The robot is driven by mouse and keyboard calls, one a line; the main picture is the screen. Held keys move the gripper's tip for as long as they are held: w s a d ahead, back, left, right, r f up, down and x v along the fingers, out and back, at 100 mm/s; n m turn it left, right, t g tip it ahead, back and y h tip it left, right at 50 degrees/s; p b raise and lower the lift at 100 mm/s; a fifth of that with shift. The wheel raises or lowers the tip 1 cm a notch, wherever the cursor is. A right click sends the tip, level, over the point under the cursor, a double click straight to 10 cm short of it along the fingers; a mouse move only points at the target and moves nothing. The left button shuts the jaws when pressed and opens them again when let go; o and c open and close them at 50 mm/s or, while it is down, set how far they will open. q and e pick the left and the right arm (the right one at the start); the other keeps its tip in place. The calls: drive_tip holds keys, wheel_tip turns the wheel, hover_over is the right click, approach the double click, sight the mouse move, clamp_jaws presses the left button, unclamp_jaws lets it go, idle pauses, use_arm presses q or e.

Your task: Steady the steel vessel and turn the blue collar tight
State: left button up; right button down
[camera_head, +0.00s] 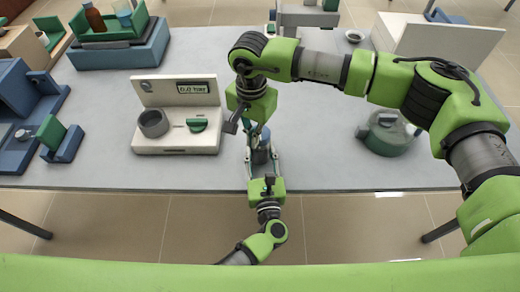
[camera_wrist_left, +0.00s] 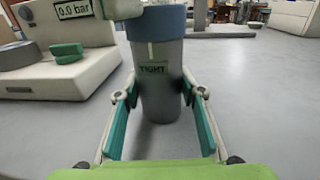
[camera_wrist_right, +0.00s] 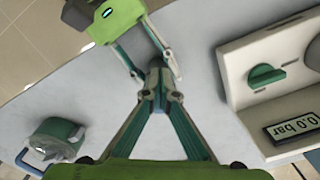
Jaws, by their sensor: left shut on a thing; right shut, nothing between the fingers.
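The steel vessel (camera_wrist_left: 162,95) stands upright on the table, a grey cylinder with a "TIGHT" label. The blue collar (camera_wrist_left: 166,22) caps its top; it shows small in the head view (camera_head: 264,139). My left gripper (camera_head: 261,163) comes from the front edge and is shut on the vessel, one finger on each side. My right gripper (camera_head: 245,122) is above, pointing down at the collar, shut with nothing between its fingers. In the right wrist view its fingers (camera_wrist_right: 158,94) converge right by the collar and partly hide it; contact is unclear.
A white gauge unit (camera_head: 176,143) with a green knob and grey ring stands to the left, reading 0.0 bar in the wrist views. A grey-green lidded pot (camera_head: 388,135) stands to the right. Blue fixtures (camera_head: 62,140) are at far left. The table's front edge is close.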

sight(261, 158)
use_arm(q)
drive_tip(key=shift+f, duration=0.1)
use_arm(e)
drive_tip(key=shift+w, duration=0.25)
drive_tip(key=shift+s, duration=0.1)
drive_tip(key=shift+s+a+r, duration=0.1)
drive_tip(key=shift+s+a, duration=0.15)
use_arm(q)
drive_tip(key=o, duration=1.6)
use_arm(e)
wheel_tip(261, 158, up, 6)
drive_tip(key=shift+f, duration=0.1)
use_arm(q)
drive_tip(key=shift+s, duration=0.1)
drive_tip(key=shift+s+d, duration=0.15)
drive_tip(key=shift+s, duration=1.15)
drive_tip(key=shift+s+d, duration=0.15)
drive_tip(key=shift+s, duration=1.1)
drive_tip(key=shift+s+d+b, duration=0.2)
drive_tip(key=shift+s+b, duration=0.15)
drive_tip(key=shift+s, duration=1.3)
drive_tip(key=shift+s+d+b, duration=0.2)
drive_tip(key=shift+s+b, duration=0.15)
drive_tip(key=shift+s, duration=1.3)
use_arm(e)
drive_tip(key=shift+f, duration=0.7)
